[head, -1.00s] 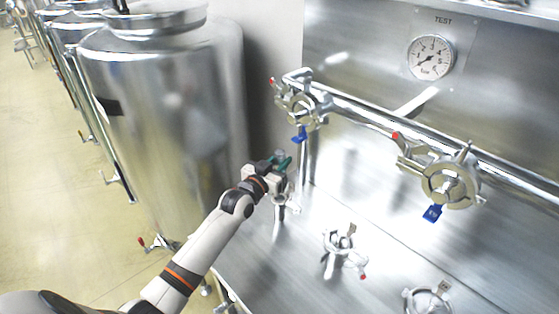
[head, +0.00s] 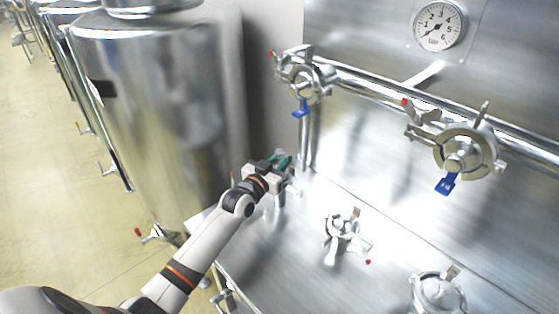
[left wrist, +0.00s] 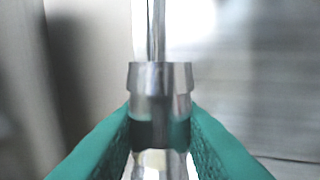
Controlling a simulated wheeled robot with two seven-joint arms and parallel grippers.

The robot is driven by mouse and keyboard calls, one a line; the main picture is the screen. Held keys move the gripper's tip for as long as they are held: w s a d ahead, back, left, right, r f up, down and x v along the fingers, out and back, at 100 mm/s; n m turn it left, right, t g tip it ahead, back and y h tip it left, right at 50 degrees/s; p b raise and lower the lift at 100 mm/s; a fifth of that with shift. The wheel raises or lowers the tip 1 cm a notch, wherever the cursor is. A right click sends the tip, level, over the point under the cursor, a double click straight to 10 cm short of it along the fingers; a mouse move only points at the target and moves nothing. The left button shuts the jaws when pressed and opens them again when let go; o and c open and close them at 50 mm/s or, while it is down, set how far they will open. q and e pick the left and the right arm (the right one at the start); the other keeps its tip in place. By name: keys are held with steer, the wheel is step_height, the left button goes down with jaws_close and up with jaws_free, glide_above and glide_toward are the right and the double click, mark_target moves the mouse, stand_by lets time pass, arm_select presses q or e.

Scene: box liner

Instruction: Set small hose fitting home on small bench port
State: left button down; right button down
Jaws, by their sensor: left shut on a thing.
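My left gripper (head: 284,163) has teal fingers and reaches over the far left part of the steel bench. In the left wrist view its fingers (left wrist: 160,140) are shut on a shiny metal hose fitting (left wrist: 160,80), a stepped cylinder held upright between them. In the head view the fitting is mostly hidden by the gripper. A metal port (head: 280,198) stands on the bench just below the gripper, partly covered by it; I cannot tell whether the fitting touches it. My right gripper is not in view.
More clamped ports stand on the bench, in the middle (head: 342,228) and at the front right (head: 438,292). Clamped valves with blue tags, left (head: 305,82) and right (head: 463,152), sit on the wall pipe. A large steel tank (head: 155,110) stands left of the bench.

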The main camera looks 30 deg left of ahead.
arm_select(q)
steer(key=shift+f, duration=0.25)
stand_by(0.5)
steer(key=c, duration=1.1)
jaws_free()
steer(key=shift+c, duration=0.2)
steer(key=shift+o, duration=0.5)
steer(key=shift+s+f, duration=0.1)
steer(key=s+b, duration=0.2)
steer(key=s, duration=1)
steer(key=shift+a, duration=0.45)
